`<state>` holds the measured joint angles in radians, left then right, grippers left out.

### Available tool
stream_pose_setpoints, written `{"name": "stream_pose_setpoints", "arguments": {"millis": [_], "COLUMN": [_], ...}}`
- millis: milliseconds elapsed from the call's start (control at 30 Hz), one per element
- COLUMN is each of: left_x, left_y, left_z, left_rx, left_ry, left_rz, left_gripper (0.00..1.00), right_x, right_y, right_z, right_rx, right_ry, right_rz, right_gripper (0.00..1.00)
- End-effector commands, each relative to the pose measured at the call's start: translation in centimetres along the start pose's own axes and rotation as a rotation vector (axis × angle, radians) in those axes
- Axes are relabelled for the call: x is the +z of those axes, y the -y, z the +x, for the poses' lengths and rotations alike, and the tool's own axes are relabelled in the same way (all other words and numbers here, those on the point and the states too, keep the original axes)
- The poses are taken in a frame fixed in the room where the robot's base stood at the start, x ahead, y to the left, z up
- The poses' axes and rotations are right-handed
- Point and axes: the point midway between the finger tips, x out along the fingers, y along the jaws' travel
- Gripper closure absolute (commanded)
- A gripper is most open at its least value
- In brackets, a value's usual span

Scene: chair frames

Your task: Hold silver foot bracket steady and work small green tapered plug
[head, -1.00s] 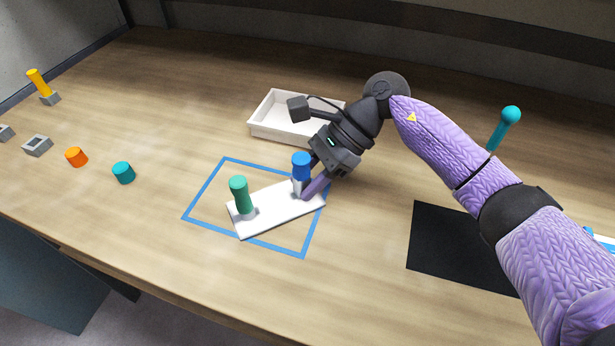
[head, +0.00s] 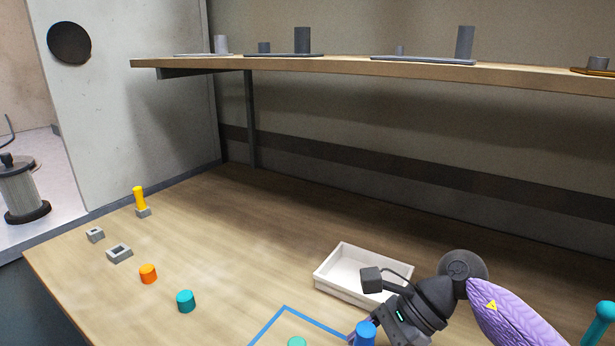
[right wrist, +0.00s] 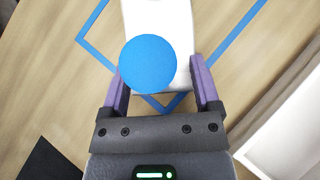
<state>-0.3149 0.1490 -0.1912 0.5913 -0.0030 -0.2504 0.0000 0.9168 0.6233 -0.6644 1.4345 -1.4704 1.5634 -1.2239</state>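Grey square brackets stand at the left of the bench in the head view: one with a square opening (head: 119,254), a smaller one (head: 95,235), and one under an upright yellow peg (head: 140,198). I cannot tell which is the silver foot bracket. A small teal-green plug (head: 186,301) stands on the bench, right of an orange plug (head: 148,274). The top of a green peg (head: 297,342) shows at the bottom edge. My right gripper (right wrist: 160,85) is open, its purple fingers apart at a blue-topped peg (right wrist: 147,65) on a white plate (right wrist: 178,20). My left gripper is out of view.
A white tray (head: 335,288) stands behind my right gripper. Blue tape (head: 285,308) outlines an area around the plate. A shelf (head: 350,67) with grey parts spans the back. The bench between the plugs and shelf is clear.

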Motion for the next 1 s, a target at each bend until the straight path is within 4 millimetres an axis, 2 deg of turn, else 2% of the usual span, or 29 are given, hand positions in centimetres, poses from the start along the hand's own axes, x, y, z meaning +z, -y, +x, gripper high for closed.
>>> {"name": "stream_pose_setpoints", "arguments": {"millis": [167, 233, 500, 633, 767, 1000], "left_x": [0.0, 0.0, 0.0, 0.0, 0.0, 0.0], "left_y": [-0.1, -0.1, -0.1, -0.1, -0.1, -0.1], "left_z": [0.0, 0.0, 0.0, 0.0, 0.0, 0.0], "left_rx": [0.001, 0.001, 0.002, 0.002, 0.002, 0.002], "left_ry": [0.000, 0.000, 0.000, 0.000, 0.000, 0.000], "left_rz": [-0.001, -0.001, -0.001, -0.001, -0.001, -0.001], "left_gripper": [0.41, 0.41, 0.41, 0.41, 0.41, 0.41], "right_x": [0.0, 0.0, 0.0, 0.0, 0.0, 0.0], "right_y": [0.0, 0.0, 0.1, 0.1, 0.0, 0.0], "right_z": [-0.1, -0.9, -8.2, -10.8, -11.9, -12.0], "right_rx": [-0.001, -0.001, -0.005, -0.003, -0.001, 0.000], "right_ry": [0.000, -0.001, -0.002, -0.001, 0.000, 0.000], "right_rz": [0.000, 0.001, 0.001, 0.001, 0.001, 0.000], "right_gripper": [0.21, 0.21, 0.21, 0.21, 0.21, 0.21]}}
